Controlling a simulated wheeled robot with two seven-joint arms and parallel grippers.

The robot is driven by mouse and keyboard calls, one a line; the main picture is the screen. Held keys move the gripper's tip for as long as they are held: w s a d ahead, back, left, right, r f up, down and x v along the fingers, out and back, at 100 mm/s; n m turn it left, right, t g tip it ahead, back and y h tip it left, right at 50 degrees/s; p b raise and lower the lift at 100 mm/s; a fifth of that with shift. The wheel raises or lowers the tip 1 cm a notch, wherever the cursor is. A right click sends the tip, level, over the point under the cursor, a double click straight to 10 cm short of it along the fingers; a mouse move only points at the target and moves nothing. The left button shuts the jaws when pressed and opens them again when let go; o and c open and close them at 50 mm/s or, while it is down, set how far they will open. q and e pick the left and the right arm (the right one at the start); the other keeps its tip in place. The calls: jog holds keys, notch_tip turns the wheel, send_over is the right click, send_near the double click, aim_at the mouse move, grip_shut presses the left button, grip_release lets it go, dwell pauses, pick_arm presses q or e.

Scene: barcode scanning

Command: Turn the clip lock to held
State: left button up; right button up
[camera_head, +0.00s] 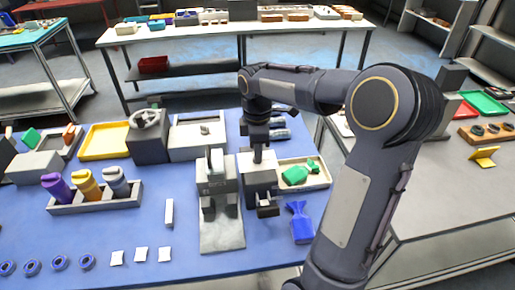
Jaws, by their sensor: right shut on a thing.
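My right arm comes in from the right and its gripper (258,153) points down at the top of a grey box-shaped fixture (257,187) on the blue table. The gripper is shut on a small part at the top of this fixture, which looks like the clip lock. The fingers and wrist hide most of that part, so its turned position cannot be told. A dark block (267,208) sticks out at the fixture's front. My left gripper is not in view.
Left of the fixture stands a grey device (217,174) on a plate (222,238). To the right are a tray (321,183) with green pieces and a blue bottle-like object (299,222). A rack (95,201) holds three coloured containers. Bare blue table (120,225) shows front left.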

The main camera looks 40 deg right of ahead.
jog(key=m, duration=0.4)
jog(key=shift+r+m, duration=0.1)
jog(key=shift+m, duration=0.3)
jog(key=m, duration=0.4)
jog(key=shift+p, duration=0.35)
jog(key=m, duration=0.4)
jog(key=shift+m, duration=0.4)
jog(key=shift+w+m+p, duration=0.1)
jog(key=shift+m+p, duration=0.2)
jog(key=shift+m, duration=1.5)
jog(key=o, duration=1)
